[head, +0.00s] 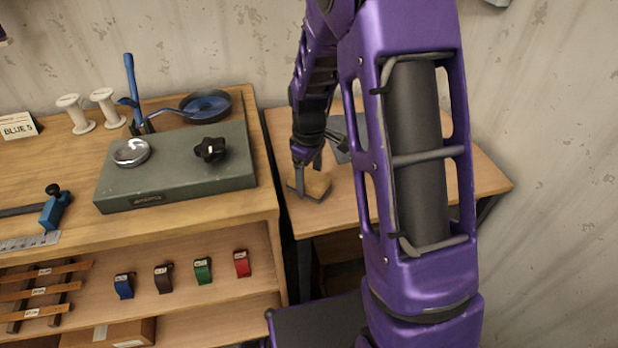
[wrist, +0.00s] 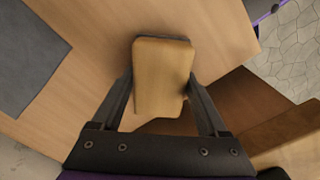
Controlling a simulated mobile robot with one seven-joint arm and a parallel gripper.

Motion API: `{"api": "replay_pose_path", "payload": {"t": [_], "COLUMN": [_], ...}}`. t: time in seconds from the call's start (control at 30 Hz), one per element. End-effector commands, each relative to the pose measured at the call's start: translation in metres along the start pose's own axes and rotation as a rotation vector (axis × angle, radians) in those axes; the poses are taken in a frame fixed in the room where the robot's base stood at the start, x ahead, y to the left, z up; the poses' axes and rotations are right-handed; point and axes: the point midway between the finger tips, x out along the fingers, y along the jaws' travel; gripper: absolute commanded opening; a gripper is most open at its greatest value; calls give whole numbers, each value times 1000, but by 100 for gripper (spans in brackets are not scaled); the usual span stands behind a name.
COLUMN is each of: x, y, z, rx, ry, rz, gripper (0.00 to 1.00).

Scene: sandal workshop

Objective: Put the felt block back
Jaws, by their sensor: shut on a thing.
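My gripper (wrist: 160,88) is shut on the felt block (wrist: 161,66), with one finger on each side of it. The block is tan, with a thin dark edge along its far end in the wrist view. In the head view the block (head: 315,184) is at my gripper (head: 308,174), over the near left part of the small wooden table (head: 440,190). I cannot tell whether the block touches the tabletop. My arm hides part of this table.
A grey mat (wrist: 28,62) lies on the small table, also partly visible in the head view (head: 342,140). The workbench (head: 75,175) at left carries a green-grey plate (head: 180,180), a blue pan (head: 206,104) and white spools (head: 74,113).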

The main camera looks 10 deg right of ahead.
Motion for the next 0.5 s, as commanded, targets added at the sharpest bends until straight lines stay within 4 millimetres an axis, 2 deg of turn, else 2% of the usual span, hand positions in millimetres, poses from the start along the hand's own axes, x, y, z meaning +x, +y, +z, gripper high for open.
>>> {"api": "replay_pose_path", "payload": {"t": [0.07, 0.1, 0.2, 0.5], "x": [4, 3, 2, -2], "y": [0, 0, 0, 0], "z": [0, 0, 0, 0], "rx": [0, 0, 0, 0], "ry": [0, 0, 0, 0], "rz": [0, 0, 0, 0], "gripper": [25, 82, 100, 100]}}
